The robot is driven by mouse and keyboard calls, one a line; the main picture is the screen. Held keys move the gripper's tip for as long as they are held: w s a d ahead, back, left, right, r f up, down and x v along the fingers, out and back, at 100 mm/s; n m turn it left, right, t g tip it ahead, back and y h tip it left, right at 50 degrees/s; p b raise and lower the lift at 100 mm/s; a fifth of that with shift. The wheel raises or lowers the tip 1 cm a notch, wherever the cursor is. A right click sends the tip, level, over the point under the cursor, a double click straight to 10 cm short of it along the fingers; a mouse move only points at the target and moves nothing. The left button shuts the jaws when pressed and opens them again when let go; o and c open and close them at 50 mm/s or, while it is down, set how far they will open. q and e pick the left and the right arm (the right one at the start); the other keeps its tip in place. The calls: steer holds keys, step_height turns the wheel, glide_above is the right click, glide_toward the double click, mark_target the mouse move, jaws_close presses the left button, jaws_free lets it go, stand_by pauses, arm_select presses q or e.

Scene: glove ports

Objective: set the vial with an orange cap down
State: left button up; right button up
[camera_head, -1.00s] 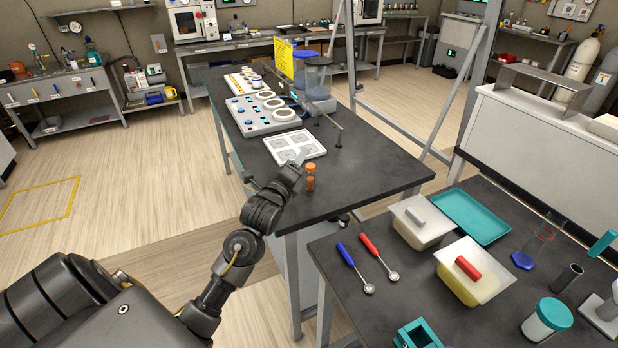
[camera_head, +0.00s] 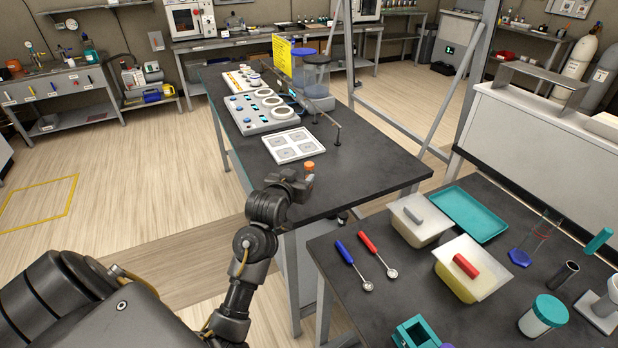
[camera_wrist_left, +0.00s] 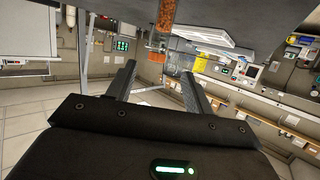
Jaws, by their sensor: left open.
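The vial with an orange cap (camera_head: 309,167) is on the dark bench top near its front left corner. It looks upright; its lower part is hidden behind my left gripper in the head view. My left gripper (camera_head: 298,180) is just on the near side of the vial. In the left wrist view, which looks upside down, both fingers of the gripper (camera_wrist_left: 158,82) are spread with nothing between them. The vial (camera_wrist_left: 165,18) shows at the top edge there, orange inside, clear of the fingers. My right gripper is in neither view.
A white plate with square pads (camera_head: 271,144) lies behind the vial, and a panel with round dials (camera_head: 240,124) stands beyond it. The bench to the right of the vial is clear. A nearer table holds spoons (camera_head: 367,284), lidded tubs (camera_head: 450,290) and a teal tray (camera_head: 488,236).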

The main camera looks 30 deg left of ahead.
mark_target(311, 164)
arm_select(q)
steer(key=x, duration=0.5)
steer(key=shift+w+a+f+p, duration=0.1)
steer(key=shift+w+p, duration=0.25)
steer(key=shift+p, duration=0.05)
steer(key=shift+w, duration=0.1)
steer(key=p+x, duration=0.1)
steer(key=x, duration=0.3)
steer(key=shift+w+p, duration=0.15)
steer(key=shift+p, duration=0.2)
steer(key=shift+w, duration=0.3)
jaws_close()
